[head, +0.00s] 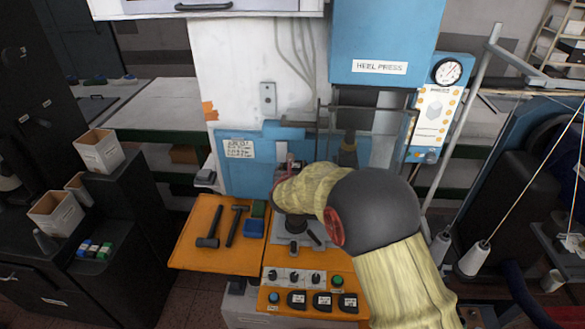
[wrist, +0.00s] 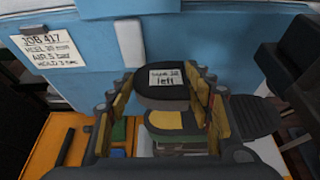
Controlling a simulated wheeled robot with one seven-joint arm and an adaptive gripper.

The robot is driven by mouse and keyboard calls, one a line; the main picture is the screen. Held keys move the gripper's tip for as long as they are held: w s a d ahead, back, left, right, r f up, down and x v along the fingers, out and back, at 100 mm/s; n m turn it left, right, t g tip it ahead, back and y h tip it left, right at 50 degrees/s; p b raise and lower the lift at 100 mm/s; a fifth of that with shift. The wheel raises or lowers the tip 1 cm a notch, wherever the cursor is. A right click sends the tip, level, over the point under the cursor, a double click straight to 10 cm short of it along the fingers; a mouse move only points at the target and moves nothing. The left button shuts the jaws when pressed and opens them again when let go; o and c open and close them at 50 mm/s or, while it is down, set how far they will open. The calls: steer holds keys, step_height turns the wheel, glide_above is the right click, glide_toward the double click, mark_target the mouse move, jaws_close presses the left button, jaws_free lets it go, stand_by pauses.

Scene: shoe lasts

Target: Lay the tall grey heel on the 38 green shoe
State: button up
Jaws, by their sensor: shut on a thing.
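My gripper (wrist: 163,100) shows in the wrist view with a finger on each side of a dark grey piece (wrist: 160,101), which I take for the tall grey heel. A white label reading roughly "size 38 left" shows at this piece; I cannot tell what it is fixed to. Just below in the picture is an olive-yellow and green shape (wrist: 175,122), partly hidden, perhaps the green shoe. I cannot tell if it touches the grey piece. In the head view my arm hides the gripper, heel and shoe in front of the press.
The blue heel press (head: 380,40) rises behind. An orange board (head: 190,255) at left bears two hammers (head: 222,228), a green block (head: 259,208) and a blue block (head: 254,228). A control panel (head: 305,300) is in front. A dark post (head: 297,224) stands beside my arm.

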steer(key=shift+f, duration=1.25)
steer(key=shift+f+b, duration=2.35)
steer(key=shift+b, duration=0.6)
steer(key=shift+f+b, duration=0.2)
steer(key=shift+b, duration=0.2)
steer(key=o, duration=1.2)
steer(key=shift+o, duration=0.2)
steer(key=shift+s, duration=0.1)
steer(key=v, duration=1.2)
